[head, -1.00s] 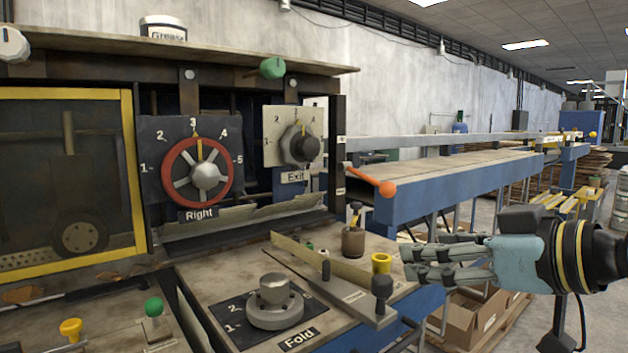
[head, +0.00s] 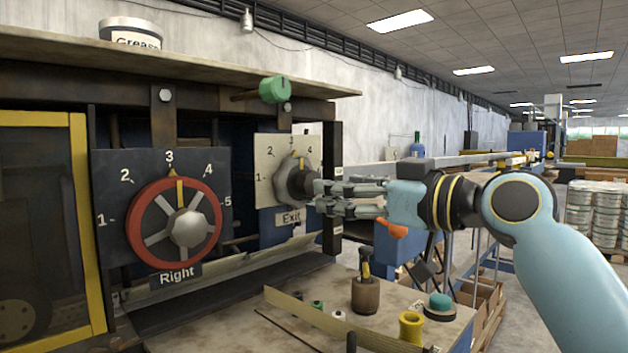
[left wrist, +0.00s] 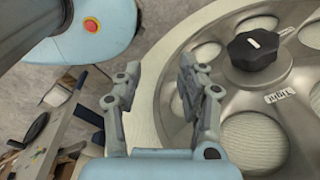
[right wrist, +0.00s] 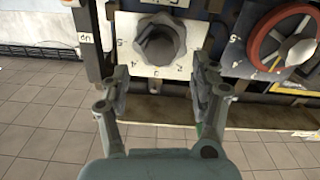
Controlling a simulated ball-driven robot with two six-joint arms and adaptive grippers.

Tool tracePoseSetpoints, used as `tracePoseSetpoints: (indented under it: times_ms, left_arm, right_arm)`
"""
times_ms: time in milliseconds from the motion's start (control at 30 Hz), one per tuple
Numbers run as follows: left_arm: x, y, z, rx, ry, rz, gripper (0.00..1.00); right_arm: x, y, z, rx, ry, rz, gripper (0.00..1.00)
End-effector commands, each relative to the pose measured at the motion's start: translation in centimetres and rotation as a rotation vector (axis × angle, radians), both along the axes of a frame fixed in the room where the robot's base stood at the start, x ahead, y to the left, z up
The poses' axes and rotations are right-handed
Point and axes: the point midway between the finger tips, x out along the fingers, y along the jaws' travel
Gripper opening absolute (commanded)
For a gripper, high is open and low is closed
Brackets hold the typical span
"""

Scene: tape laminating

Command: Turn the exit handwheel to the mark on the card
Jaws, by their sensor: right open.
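The exit handwheel (head: 296,184) is a grey lobed knob on a pale numbered plate (head: 264,170) above the "Exit" label (head: 291,217). A small yellow mark shows near the 3 at its top. My right gripper (head: 322,198) is open just right of the knob in the head view, fingers pointing at it. In the right wrist view the knob (right wrist: 160,45) lies ahead, between and beyond the open fingertips (right wrist: 161,75); they appear apart from it. My left gripper (left wrist: 160,68) is open and empty near a large grey spoked wheel (left wrist: 270,85). I cannot make out a separate card.
The red "Right" handwheel (head: 132,228) is left of the exit plate, its yellow pointer near 3. A green knob (head: 274,89) sticks out above the exit plate. An orange-ended lever (head: 393,229) is below my right gripper. Yellow and green knobs stand on the bench.

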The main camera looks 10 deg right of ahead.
Motion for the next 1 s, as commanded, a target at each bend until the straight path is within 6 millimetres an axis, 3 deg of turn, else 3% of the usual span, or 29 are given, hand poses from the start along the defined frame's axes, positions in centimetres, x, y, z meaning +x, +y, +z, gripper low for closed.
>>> tracePoseSetpoints:
  times_ms: [300,700,1000]
  left_arm:
    - [1.1,0.4,1.5,0.005,-0.016,-0.002,0.4]
    - [1.7,0.6,1.7,0.007,-0.026,-0.003,0.4]
    - [1.2,0.6,1.6,0.007,-0.017,-0.003,0.4]
  right_arm:
    - [4.4,2.9,0.2,0.001,0.001,0.001,0.63]
    - [5.1,3.4,0.0,-0.002,0.0,0.001,0.63]
    - [5.0,3.4,0.0,-0.001,0.0,0.001,0.24]
